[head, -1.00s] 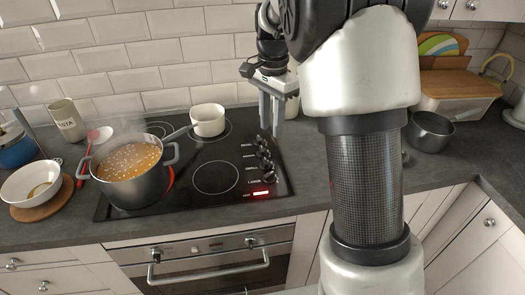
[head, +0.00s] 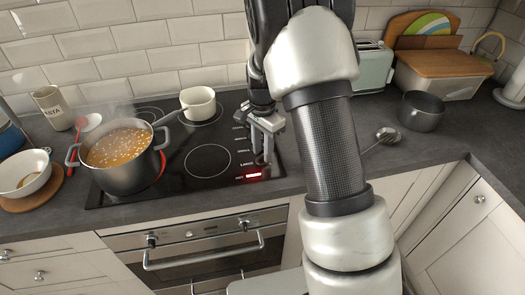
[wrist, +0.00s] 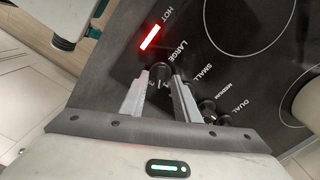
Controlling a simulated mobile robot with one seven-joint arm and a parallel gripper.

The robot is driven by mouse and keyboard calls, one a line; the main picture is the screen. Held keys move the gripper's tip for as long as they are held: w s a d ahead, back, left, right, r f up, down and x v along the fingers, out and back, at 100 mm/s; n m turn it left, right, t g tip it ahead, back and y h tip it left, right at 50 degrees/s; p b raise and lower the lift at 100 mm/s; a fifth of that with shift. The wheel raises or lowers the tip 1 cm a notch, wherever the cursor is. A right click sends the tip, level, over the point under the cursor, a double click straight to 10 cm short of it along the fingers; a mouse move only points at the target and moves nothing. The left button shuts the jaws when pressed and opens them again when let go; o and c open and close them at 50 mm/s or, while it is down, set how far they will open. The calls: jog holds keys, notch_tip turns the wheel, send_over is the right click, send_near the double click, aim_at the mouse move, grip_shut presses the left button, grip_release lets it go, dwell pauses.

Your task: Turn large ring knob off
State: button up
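The black knob beside the LARGE label (wrist: 160,73) shows in the wrist view, between the tips of my gripper's two fingers. My gripper (wrist: 161,84) is open, with one finger on each side of this knob; whether either finger touches it is unclear. In the head view my gripper (head: 262,158) is low over the right side of the black cooktop (head: 178,192), and it hides most of the knob row. A red HOT light (head: 254,174) is lit on the cooktop, and it also shows in the wrist view (wrist: 151,38).
A pot of bubbling orange soup (head: 120,165) stands on the left burner, beside a red glowing ring edge. A white saucepan (head: 198,104) is at the back. More knobs (wrist: 208,108) sit right of my fingers. A dark pot (head: 421,112) and a ladle (head: 388,135) lie to the right.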

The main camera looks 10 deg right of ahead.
jog(key=shift+f, duration=0.35)
grip_shut()
jog(key=shift+n, duration=0.4)
jog(key=n+b, duration=0.1)
jog(key=n, duration=0.4)
jog(key=shift+w+n, duration=0.1)
jog(key=shift+n, duration=0.2)
jog(key=n, duration=0.5)
jog(key=shift+a+b, duration=0.2)
jog(key=shift+b, duration=0.1)
jog(key=shift+n, duration=0.4)
